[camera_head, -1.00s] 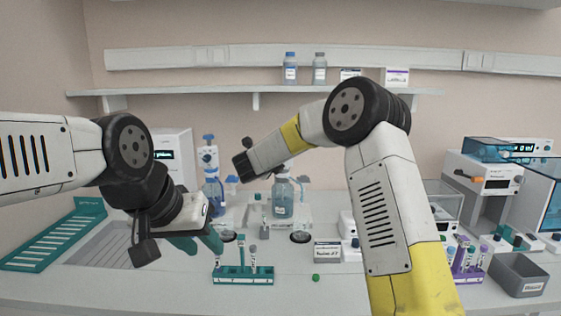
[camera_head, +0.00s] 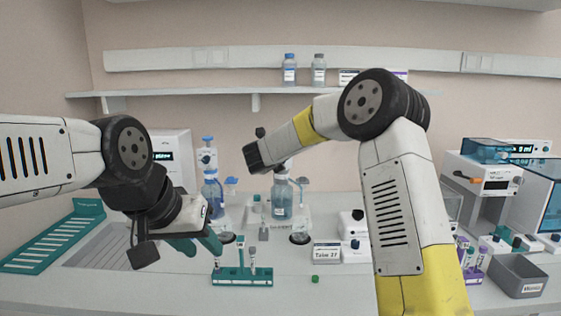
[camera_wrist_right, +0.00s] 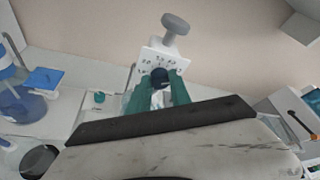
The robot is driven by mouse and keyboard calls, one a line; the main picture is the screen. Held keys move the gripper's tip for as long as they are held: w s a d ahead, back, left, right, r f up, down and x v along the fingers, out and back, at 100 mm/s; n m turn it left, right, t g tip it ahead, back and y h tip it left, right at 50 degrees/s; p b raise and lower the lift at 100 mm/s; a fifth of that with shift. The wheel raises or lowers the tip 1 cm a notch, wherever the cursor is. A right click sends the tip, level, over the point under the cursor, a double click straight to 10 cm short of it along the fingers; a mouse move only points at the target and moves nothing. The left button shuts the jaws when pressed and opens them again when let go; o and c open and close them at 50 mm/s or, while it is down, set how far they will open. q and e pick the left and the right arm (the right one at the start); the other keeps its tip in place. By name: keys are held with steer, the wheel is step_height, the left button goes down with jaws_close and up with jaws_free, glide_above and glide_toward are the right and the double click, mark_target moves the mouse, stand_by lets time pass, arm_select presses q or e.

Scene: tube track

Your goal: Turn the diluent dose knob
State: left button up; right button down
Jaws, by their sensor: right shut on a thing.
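The dark round dose knob (camera_wrist_right: 160,75) sits on a white dial plate (camera_wrist_right: 149,61) marked with numbers, seen in the right wrist view. A grey knob-like cap (camera_wrist_right: 175,24) stands above the plate. My right gripper (camera_wrist_right: 161,83) has its two teal fingers on either side of the dose knob and is shut on it. In the head view, my right wrist hides these fingers and the dial. A bottle of blue liquid (camera_head: 282,199) stands below that wrist. My left gripper (camera_head: 196,245) hangs over the bench at the left, its teal fingers apart and empty.
A teal tube rack (camera_head: 242,276) with several tubes stands at the front. A second blue dispenser bottle (camera_head: 211,192) stands left of the right wrist. A labelled box (camera_head: 326,253) and small green cap (camera_head: 315,279) are nearby. A grey bin (camera_head: 519,277) is at the right.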

steer(key=shift+f, duration=0.1)
steer(key=c, duration=1.2)
jaws_free()
steer(key=shift+v, duration=3.95)
